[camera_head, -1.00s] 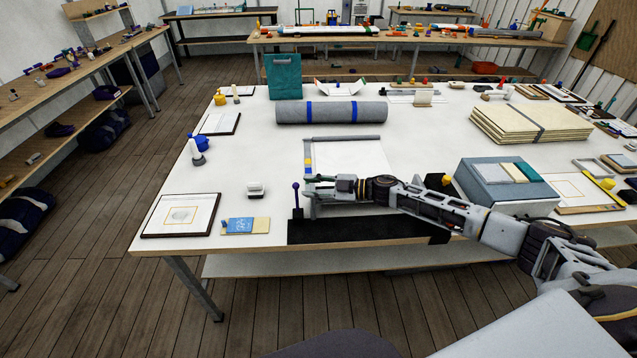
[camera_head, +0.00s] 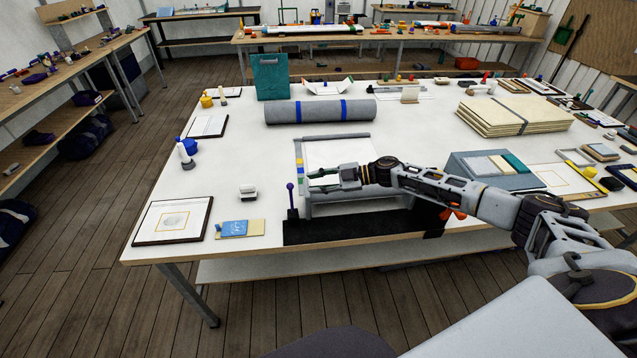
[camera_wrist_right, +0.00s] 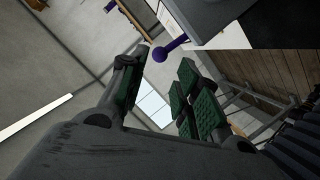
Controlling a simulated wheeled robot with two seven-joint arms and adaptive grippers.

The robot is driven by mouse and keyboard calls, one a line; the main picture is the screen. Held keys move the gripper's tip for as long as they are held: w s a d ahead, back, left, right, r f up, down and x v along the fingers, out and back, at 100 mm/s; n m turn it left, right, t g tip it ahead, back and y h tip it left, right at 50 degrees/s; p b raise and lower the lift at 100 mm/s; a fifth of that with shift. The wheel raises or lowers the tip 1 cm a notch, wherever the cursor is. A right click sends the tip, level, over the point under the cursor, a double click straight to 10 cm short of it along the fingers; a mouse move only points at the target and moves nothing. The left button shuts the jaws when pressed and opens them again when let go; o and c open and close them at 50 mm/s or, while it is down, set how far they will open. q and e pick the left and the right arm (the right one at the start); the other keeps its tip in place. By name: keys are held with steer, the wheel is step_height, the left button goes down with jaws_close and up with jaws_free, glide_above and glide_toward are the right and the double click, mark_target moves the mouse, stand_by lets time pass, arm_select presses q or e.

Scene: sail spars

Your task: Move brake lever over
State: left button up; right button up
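The brake lever (camera_head: 290,194) is a thin purple rod with a round knob, standing nearly upright at the left end of a black base strip (camera_head: 345,228) on the white table's front edge. In the right wrist view its purple knob (camera_wrist_right: 160,53) shows just beyond the fingertips, between the finger lines. My right gripper (camera_head: 316,181) is just right of the lever, over a grey-framed device with a white sheet (camera_head: 335,152). Its green-padded fingers (camera_wrist_right: 158,82) are apart with nothing between them. My left gripper is in no view.
A blue card (camera_head: 236,228) and a framed sheet (camera_head: 172,219) lie left of the lever. A grey roll with blue bands (camera_head: 320,111) lies behind the device. A blue-grey box (camera_head: 480,180) stands to the right, near my right arm. Bare tabletop lies left of the device.

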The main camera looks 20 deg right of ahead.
mark_target(293, 186)
steer(key=b+x, duration=0.2)
steer(key=x, duration=0.5)
steer(key=shift+s, duration=0.15)
steer(key=shift+c, duration=0.6)
steer(key=shift+r, duration=0.15)
steer(key=c, duration=0.3)
